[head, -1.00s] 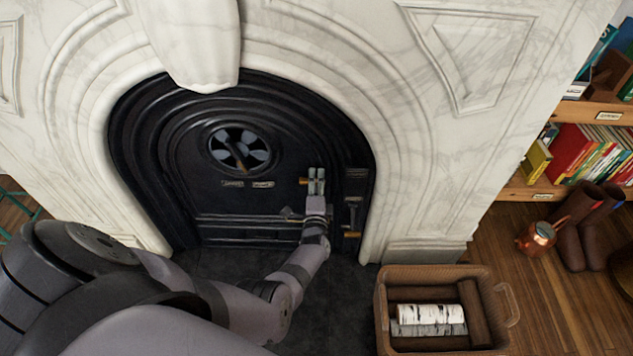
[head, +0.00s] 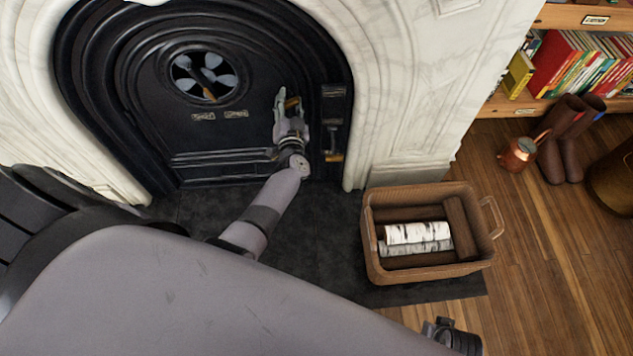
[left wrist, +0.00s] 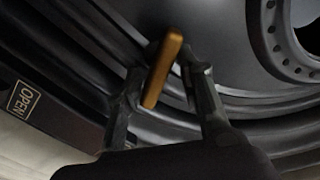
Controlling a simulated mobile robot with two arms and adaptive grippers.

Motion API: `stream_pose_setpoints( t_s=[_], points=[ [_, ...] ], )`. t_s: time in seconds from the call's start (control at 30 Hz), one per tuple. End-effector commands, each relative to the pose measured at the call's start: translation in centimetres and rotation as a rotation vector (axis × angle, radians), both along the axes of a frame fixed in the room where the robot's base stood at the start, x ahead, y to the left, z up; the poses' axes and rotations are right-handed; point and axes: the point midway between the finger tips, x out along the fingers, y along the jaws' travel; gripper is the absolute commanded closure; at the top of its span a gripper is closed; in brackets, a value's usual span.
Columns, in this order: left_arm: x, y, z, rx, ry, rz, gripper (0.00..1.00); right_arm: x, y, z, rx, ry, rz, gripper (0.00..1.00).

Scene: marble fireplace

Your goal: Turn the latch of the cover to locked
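The black arched fireplace cover (head: 215,140) has a small brass latch handle (head: 292,102) near its right edge. My left gripper (head: 290,105) is at this handle, its two fingers apart. In the left wrist view, the brass handle (left wrist: 163,70) stands tilted between the open fingers (left wrist: 168,95), with visible gaps beside it. I cannot tell whether either finger touches it. The latch's base is partly hidden by the gripper. A dark jointed part at the bottom edge of the head view looks like my right gripper (head: 452,335); its fingers are unclear.
A brass-ended lever (head: 333,156) hangs right of the cover. An OPEN label (left wrist: 23,102) shows in the wrist view. A bladed round vent (head: 205,75) and two small labels are on the cover. A log basket (head: 375,265) stands right; a copper pot (head: 517,155) and boots are farther right.

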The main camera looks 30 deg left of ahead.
Motion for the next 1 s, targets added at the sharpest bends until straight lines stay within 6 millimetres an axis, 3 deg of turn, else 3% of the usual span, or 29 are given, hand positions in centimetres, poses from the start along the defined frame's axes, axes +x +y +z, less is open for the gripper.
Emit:
stream_pose_setpoints(
  t_s=[0.03, 0.63, 0.7, 1.0],
  points=[
    [0.0, 0.1, -0.5, -0.039, -0.033, 0.000, 0.67, 0.0, 0.0, -1.5, 0.000, 0.000, 0.000, 1.00],
    [-0.3, 0.7, -0.4, -0.457, -0.286, 0.003, 0.67, 0.0, 0.0, -10.4, 0.000, 0.000, 0.000, 1.00],
    [-1.7, -0.2, 0.5, -0.456, -0.277, 0.004, 0.67, 0.0, 0.0, -8.6, 0.000, -0.001, 0.000, 1.00],
    [-6.9, -3.4, 0.4, -0.453, -0.275, 0.005, 0.67, 0.0, 0.0, -6.9, 0.000, 0.000, 0.000, 1.00]
  ],
)
